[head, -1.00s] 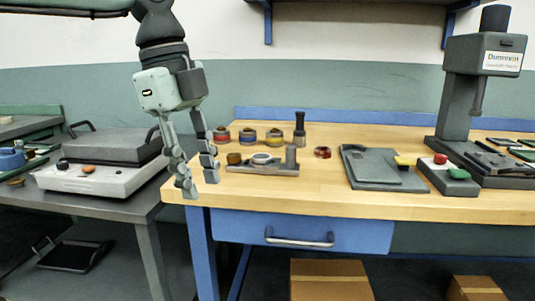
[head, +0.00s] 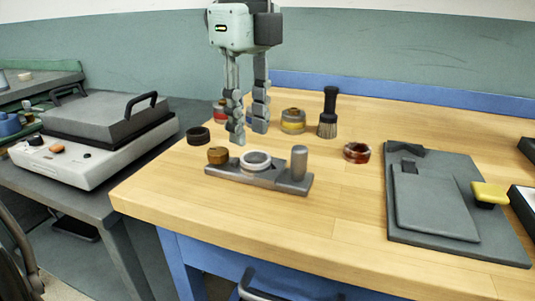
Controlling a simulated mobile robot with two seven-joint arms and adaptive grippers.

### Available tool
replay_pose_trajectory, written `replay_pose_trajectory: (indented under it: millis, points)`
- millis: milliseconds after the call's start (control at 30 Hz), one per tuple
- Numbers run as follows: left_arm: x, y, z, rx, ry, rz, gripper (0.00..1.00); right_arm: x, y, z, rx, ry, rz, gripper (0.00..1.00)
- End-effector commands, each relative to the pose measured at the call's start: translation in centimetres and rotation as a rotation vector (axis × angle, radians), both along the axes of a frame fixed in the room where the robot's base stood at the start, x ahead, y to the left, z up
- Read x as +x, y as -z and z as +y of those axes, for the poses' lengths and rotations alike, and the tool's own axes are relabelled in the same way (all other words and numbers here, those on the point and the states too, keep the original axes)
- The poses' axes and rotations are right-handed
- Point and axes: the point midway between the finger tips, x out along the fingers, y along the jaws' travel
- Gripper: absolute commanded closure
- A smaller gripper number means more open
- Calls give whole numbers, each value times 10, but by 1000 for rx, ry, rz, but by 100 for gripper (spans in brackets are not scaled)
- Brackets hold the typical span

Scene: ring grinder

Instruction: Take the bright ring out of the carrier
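The carrier (head: 268,181) is a grey base on the wooden bench. The bright ring (head: 256,161) is a light silvery ring lying in the middle of the carrier. A brown-gold cylindrical piece (head: 218,155) sits at the carrier's left end and a grey post (head: 299,163) stands at its right end. My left gripper (head: 249,136) points down just behind and above the carrier, near the ring. Its fingers are apart with nothing between them. My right gripper is not in view.
A dark ring (head: 198,135) and a reddish-brown ring (head: 356,152) lie either side of the carrier. Behind stand a yellow-banded jar (head: 292,121), a partly hidden red-banded jar (head: 220,110) and a black-handled brush (head: 328,116). A grey plate (head: 440,200) lies right. Bare bench is in front.

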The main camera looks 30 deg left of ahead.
Motion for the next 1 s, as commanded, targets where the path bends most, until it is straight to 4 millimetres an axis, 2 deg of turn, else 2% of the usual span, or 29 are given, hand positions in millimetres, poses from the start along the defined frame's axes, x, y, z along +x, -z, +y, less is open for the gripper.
replay_pose_trajectory:
  millis: [267, 433, 567, 767, 1000]
  points:
    - [3, 34, 4, -4, 1, 3, 68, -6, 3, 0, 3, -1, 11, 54]
    - [5, 59, 6, -3, 1, 2, 68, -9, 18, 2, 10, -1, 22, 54]
    - [5, 67, 6, -2, 0, -1, 68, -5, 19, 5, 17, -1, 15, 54]
    - [6, 67, 6, -1, -1, -2, 68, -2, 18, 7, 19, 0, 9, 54]
    - [6, 67, 6, -1, -1, -2, 97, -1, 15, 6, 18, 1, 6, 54]
